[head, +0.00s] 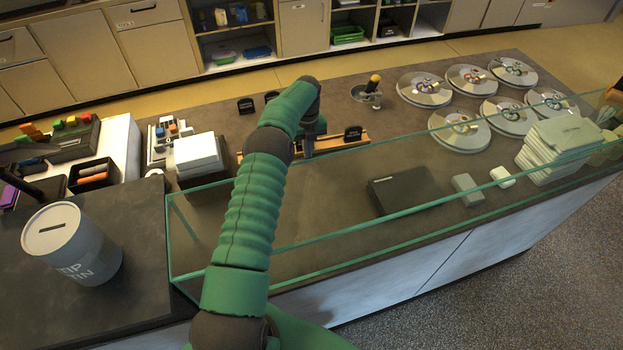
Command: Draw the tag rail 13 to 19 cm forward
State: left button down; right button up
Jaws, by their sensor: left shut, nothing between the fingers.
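The tag rail (338,144) is a low wooden strip on the dark counter behind the glass guard. A small black tag (353,133) stands at its right end. My left arm reaches over the glass and hides the middle of the rail. My left gripper (308,152) points down at the rail, with its fingers shut and nothing seen between them. Whether the fingertips touch the rail cannot be told. My right gripper is not in view.
A glass guard (400,216) runs along the counter front. Several round lidded wells (459,134) lie at the right. A scoop holder (368,97) stands behind the rail. A dark flat box (402,190) lies in front, and a tip tin (70,243) stands at left.

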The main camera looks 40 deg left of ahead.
pick_arm(q)
jog(key=shift+s+d, duration=0.2)
jog(key=shift+d, duration=0.1)
jog(key=shift+r, duration=0.1)
jog(key=shift+r+p, duration=1.8)
jog(key=shift+r, duration=0.7)
